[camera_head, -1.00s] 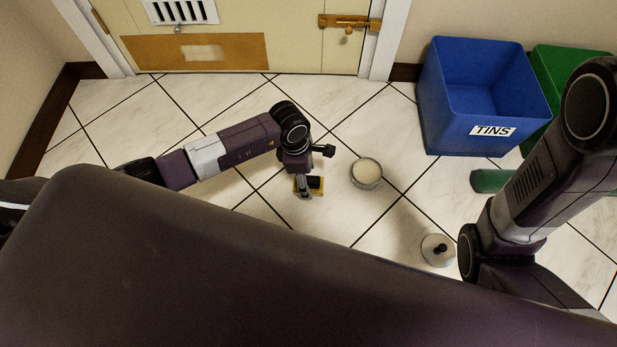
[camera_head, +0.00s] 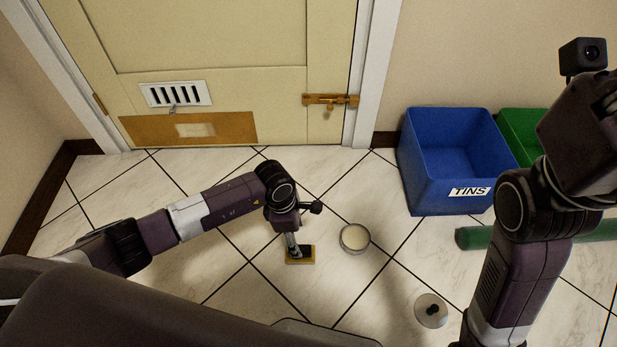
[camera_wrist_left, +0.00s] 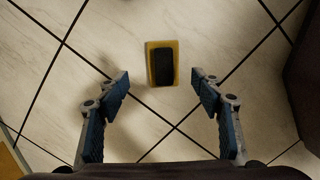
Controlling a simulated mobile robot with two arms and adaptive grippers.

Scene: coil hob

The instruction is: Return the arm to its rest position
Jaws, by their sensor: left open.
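My left arm reaches in from the left in the head view. Its gripper (camera_head: 293,245) points down over a small yellow block with a black top (camera_head: 307,255). In the left wrist view the two fingers (camera_wrist_left: 160,82) are spread apart with nothing between them. The yellow and black block (camera_wrist_left: 162,64) lies on the floor just beyond the fingertips, clear of both. My right arm (camera_head: 520,250) is folded up at the right of the head view; its fingers do not show.
A round tin with pale contents (camera_head: 355,238) and a round lid with a dark knob (camera_head: 431,310) are on the tiles. A blue TINS bin (camera_head: 440,190), a green bin (camera_head: 522,128) and a green tube (camera_head: 472,238) are at right. A door (camera_head: 220,50) stands behind.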

